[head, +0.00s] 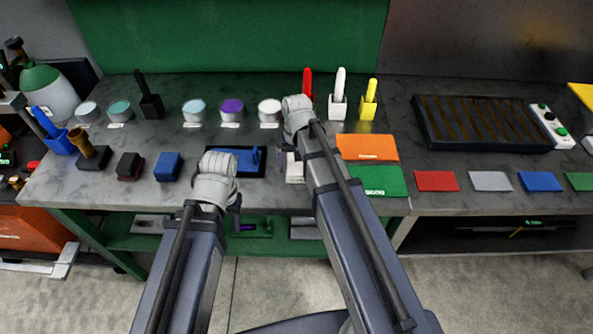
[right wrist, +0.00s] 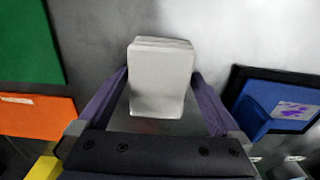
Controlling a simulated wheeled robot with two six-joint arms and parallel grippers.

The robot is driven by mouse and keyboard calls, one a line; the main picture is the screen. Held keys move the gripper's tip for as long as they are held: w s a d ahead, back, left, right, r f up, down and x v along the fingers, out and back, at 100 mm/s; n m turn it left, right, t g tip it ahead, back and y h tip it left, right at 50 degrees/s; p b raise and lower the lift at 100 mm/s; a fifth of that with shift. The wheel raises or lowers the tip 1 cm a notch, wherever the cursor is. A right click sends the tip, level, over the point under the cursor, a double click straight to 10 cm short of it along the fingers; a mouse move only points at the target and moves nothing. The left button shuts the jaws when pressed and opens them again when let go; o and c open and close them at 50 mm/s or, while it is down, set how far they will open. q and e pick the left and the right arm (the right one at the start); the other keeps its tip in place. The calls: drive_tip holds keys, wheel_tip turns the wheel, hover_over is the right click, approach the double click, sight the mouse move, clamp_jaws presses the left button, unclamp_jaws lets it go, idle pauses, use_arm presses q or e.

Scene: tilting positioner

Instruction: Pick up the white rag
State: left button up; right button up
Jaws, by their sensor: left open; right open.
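The white rag (head: 295,170) is a small, pale, folded stack on the grey bench, partly hidden behind my right arm in the head view. In the right wrist view the white rag (right wrist: 160,78) lies between the two fingers of my right gripper (right wrist: 160,88). My right gripper (head: 288,152) is open over the rag, with a finger on each side; whether they touch it I cannot tell. My left gripper (head: 236,204) is open and empty near the bench's front edge, its fingers mostly hidden by its wrist.
A blue tray (head: 236,161) lies left of the rag. Orange (head: 366,147) and green (head: 380,181) mats lie to its right. Behind are round tubs (head: 232,108) and red, white and yellow brush holders (head: 368,105). Red, grey and blue cloths (head: 540,181) lie further right.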

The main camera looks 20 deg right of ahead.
sight(297, 163)
drive_tip(key=shift+c, duration=0.2)
drive_tip(key=c, duration=1.1)
drive_tip(key=shift+c, duration=0.2)
drive_tip(key=shift+r, duration=0.1)
wheel_tip(297, 163, up, 10)
drive_tip(key=p, duration=1)
